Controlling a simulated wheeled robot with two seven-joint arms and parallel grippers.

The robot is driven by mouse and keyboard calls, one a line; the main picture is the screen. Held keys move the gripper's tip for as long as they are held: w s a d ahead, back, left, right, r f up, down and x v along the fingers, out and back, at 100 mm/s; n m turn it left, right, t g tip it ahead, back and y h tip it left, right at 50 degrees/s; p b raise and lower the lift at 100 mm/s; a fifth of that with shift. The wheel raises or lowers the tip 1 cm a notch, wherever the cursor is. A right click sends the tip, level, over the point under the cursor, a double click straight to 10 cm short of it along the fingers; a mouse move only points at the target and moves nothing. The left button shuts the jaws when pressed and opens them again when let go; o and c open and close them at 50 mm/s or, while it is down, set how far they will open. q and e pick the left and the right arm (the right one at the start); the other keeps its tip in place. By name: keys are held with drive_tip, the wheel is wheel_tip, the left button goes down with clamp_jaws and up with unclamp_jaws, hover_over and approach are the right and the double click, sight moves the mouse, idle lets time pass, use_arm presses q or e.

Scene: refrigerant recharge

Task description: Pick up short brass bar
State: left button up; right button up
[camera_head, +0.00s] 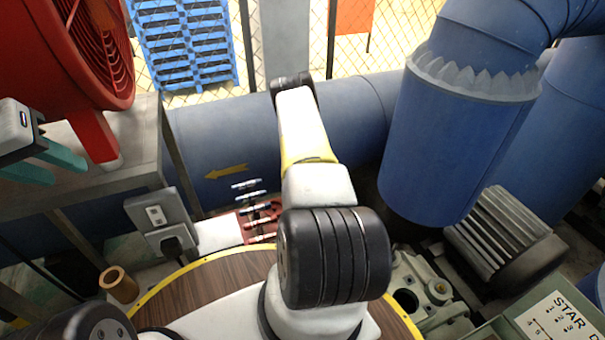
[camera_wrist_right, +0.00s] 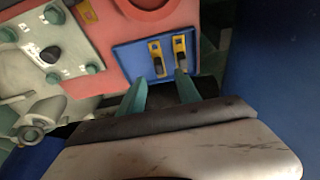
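In the right wrist view, two short yellow-brass pieces with dark parts lie side by side on a blue panel or tray: a left piece (camera_wrist_right: 155,58) and a right piece (camera_wrist_right: 181,52). I cannot tell which is the short brass bar. My right gripper (camera_wrist_right: 161,80) is open and empty, its teal fingertips just short of the two pieces. In the head view my right arm reaches forward and its gripper is hidden. My left gripper (camera_head: 68,171) is open and empty at the left, beside a red fan housing.
The blue tray (camera_wrist_right: 128,56) sits on a red surface next to a pale plate with green knobs (camera_wrist_right: 52,55). In the head view, a large blue pipe (camera_head: 235,135), a red fan (camera_head: 85,50) and a motor (camera_head: 505,240) crowd the space. A brass-coloured cylinder (camera_head: 119,286) stands at lower left.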

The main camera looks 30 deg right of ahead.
drive_tip(key=x, duration=0.4)
drive_tip(key=shift+s+f, duration=0.1)
drive_tip(key=shift+f, duration=0.25)
clamp_jaws()
idle(1.1)
